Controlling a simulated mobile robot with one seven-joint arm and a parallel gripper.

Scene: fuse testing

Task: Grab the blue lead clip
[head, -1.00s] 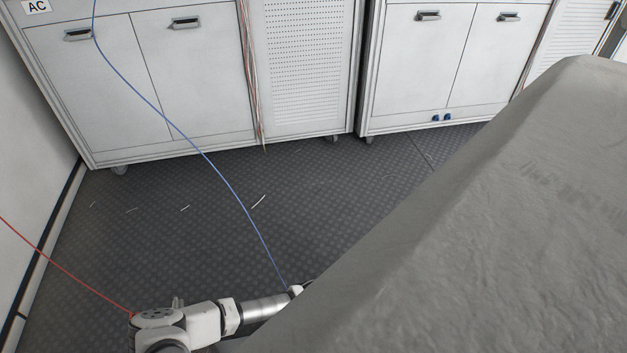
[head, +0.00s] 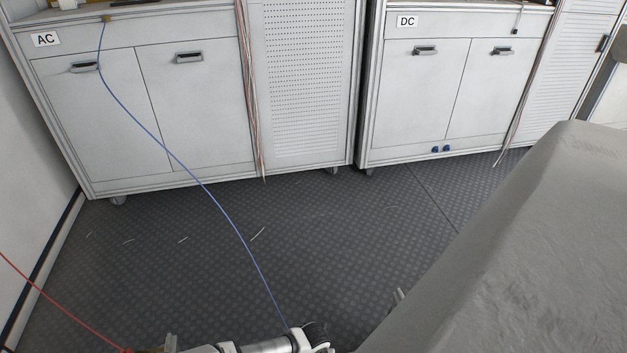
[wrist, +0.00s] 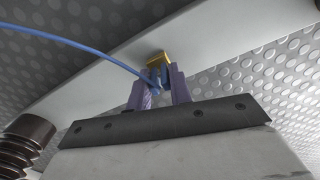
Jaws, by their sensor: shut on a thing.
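The blue lead clip (wrist: 156,77) shows in the wrist view, with a blue body and a brass-coloured end. My gripper (wrist: 160,84) is shut on it, with one purple finger on each side. The blue lead (wrist: 75,46) runs from the clip to the upper left. In the head view the blue lead (head: 190,172) hangs from the AC cabinet's top down to my arm at the bottom. The clip itself cannot be made out in the head view.
The AC cabinet (head: 122,105) and the DC cabinet (head: 425,95) stand at the back. A red lead (head: 60,303) hangs at lower left. A large grey covered surface (head: 530,250) fills the right. Dark studded floor (head: 330,240) lies open between, with a few small scraps.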

